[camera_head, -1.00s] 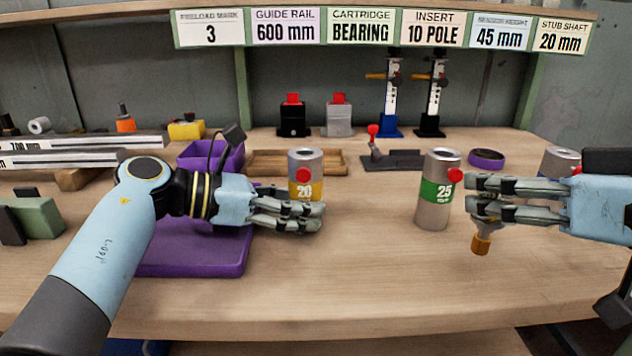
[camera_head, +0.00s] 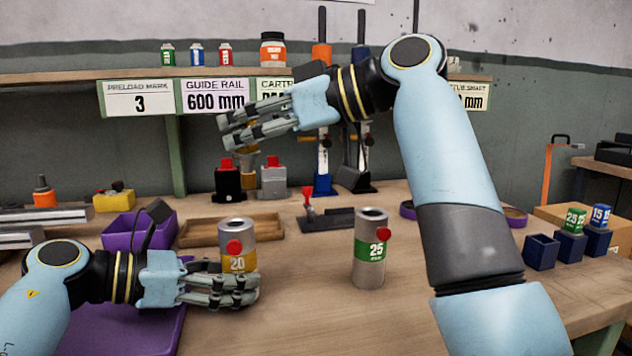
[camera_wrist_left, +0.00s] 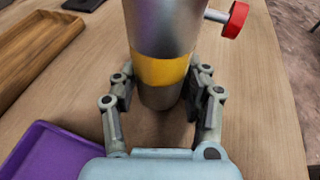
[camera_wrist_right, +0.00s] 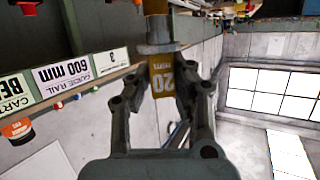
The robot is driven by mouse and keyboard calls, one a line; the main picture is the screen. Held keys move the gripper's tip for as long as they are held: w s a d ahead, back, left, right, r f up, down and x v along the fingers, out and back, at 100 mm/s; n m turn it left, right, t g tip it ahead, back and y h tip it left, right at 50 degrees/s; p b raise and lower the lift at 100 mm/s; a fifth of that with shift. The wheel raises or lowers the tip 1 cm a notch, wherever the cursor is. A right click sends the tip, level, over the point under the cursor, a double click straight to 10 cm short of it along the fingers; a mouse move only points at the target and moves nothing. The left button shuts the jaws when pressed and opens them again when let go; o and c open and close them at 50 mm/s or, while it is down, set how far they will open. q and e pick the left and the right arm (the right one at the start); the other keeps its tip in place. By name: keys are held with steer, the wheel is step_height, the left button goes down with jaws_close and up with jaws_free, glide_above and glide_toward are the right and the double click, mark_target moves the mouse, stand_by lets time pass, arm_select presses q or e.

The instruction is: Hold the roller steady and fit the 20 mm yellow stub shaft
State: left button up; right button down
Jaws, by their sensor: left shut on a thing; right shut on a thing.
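The grey metal roller with a yellow "20" band (camera_head: 237,262) and a red knob stands upright on the bench. My left gripper (camera_head: 238,292) is shut around its lower part; the left wrist view shows a finger on each side of the roller (camera_wrist_left: 165,70). My right gripper (camera_head: 226,130) is raised above and behind the roller, in front of the sign board. It is shut on the yellow stub shaft marked "20" (camera_wrist_right: 162,80), which has a grey collar. The shaft is apart from the roller.
A grey roller with a green "25" band (camera_head: 369,252) stands to the right. Purple bin (camera_head: 125,237), wooden tray (camera_head: 195,233) and black and grey red-topped blocks (camera_head: 229,186) lie behind. Dark blue holders (camera_head: 541,252) stand at far right. Front middle bench is clear.

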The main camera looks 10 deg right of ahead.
mark_target(243, 153)
steer(key=shift+s+a+r+n+g+y, duration=0.1)
steer(key=shift+a+r+n+g+y, duration=0.25)
steer(key=shift+a+r, duration=0.7)
steer(key=shift+n+g, duration=0.25)
steer(key=shift+g, duration=0.1)
steer(key=shift+f, duration=2.9)
steer(key=shift+f, duration=2.7)
steer(key=c, duration=1.1)
jaws_free()
steer(key=shift+c, duration=0.2)
steer(key=v, duration=1.2)
